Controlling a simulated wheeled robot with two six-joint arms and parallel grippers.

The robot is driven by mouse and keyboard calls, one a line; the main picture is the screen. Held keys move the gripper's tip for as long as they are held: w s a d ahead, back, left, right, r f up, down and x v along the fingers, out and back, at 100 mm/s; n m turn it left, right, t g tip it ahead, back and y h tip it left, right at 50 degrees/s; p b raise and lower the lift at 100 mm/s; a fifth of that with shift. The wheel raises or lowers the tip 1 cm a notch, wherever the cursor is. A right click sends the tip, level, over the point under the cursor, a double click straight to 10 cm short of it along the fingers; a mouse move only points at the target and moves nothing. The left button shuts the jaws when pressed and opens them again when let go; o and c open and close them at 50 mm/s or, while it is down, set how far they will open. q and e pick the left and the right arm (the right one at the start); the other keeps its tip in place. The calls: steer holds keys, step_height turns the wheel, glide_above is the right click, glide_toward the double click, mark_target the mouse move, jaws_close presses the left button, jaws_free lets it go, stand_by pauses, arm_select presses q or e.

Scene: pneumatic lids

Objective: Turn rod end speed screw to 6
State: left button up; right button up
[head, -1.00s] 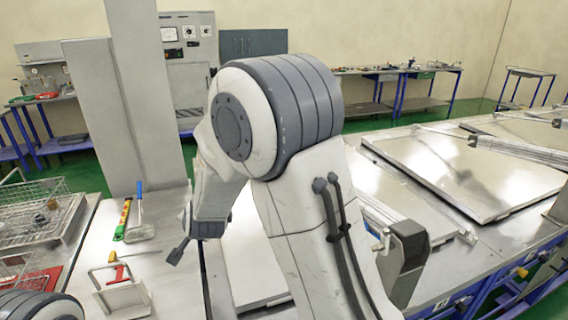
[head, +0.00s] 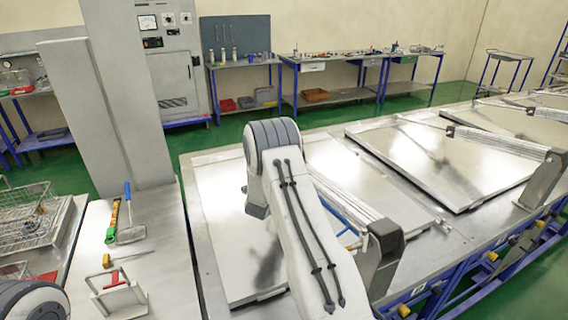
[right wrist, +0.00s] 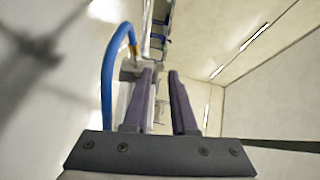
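A pneumatic cylinder (head: 360,212) runs along the nearer lid (head: 225,195) to a grey bracket (head: 382,258), with a blue hose (head: 338,218) beside it. My right arm reaches over this lid and hides its own gripper in the head view. In the right wrist view my right gripper (right wrist: 162,75) has its two purple fingers apart, with nothing clearly held between them. The blue hose (right wrist: 107,75) curves left of the fingers to a fitting (right wrist: 130,68) near the left fingertip. I cannot make out the speed screw. My left gripper is out of view.
A second lid (head: 440,160) with its cylinder (head: 495,143) lies to the right. On the left bench are a yellow-handled screwdriver (head: 107,260), a red-handled tool on a stand (head: 117,298), a blue-handled tool (head: 128,215) and a wire basket (head: 30,220).

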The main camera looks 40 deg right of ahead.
steer(key=shift+p+x, duration=0.35)
steer(key=shift+x, duration=1)
steer(key=shift+c, duration=0.3)
jaws_close()
steer(key=shift+f, duration=0.1)
steer(key=m+g+h+b, duration=0.1)
steer(key=m+g+b, duration=0.1)
steer(key=b, duration=0.2)
steer(key=m+g+h+b, duration=0.1)
steer(key=g+b, duration=0.2)
steer(key=b, duration=0.1)
steer(key=w+m+g+h+b, duration=0.1)
steer(key=m+g+h+b, duration=0.1)
steer(key=g+b, duration=0.1)
steer(key=shift+w+a+f+m+b, duration=0.15)
steer(key=shift+a+f+m+b, duration=0.15)
steer(key=shift+f+b, duration=0.15)
steer(key=shift+w+r+m+g+b, duration=0.1)
steer(key=shift+m+g+b, duration=0.3)
steer(key=shift+g+b, duration=0.55)
steer(key=shift+r+m+g+h+b, duration=0.1)
steer(key=shift+m+g+h+b, duration=0.25)
steer(key=shift+b, duration=0.45)
